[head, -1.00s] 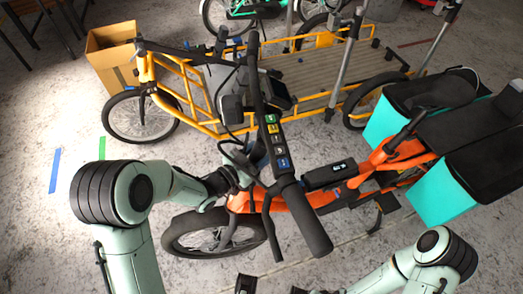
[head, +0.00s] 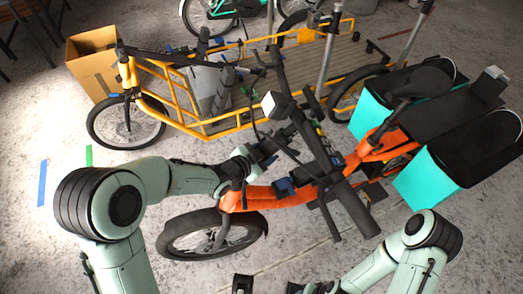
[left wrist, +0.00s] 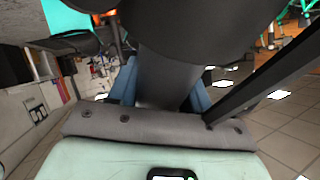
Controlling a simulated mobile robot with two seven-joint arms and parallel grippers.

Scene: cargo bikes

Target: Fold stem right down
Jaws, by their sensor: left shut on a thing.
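The orange cargo bike (head: 285,195) stands in the middle of the head view, its front wheel (head: 212,235) at lower left. Its black handlebar (head: 355,208) is tilted over to the right and hangs low above the orange frame. My left gripper (head: 262,160) is at the stem, beside the front of the frame. In the left wrist view the dark stem (left wrist: 165,75) passes between its blue finger pads, and the gripper is shut on it. The stem is largely hidden in the head view. My right gripper (head: 270,287) is at the bottom edge, fingertips apart, partly cut off.
A yellow cargo bike (head: 205,130) stands close behind, with a cardboard box (head: 95,65) at its left. Turquoise panniers (head: 430,182) and a black seat flank the orange bike's rear. Bare concrete floor lies at left.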

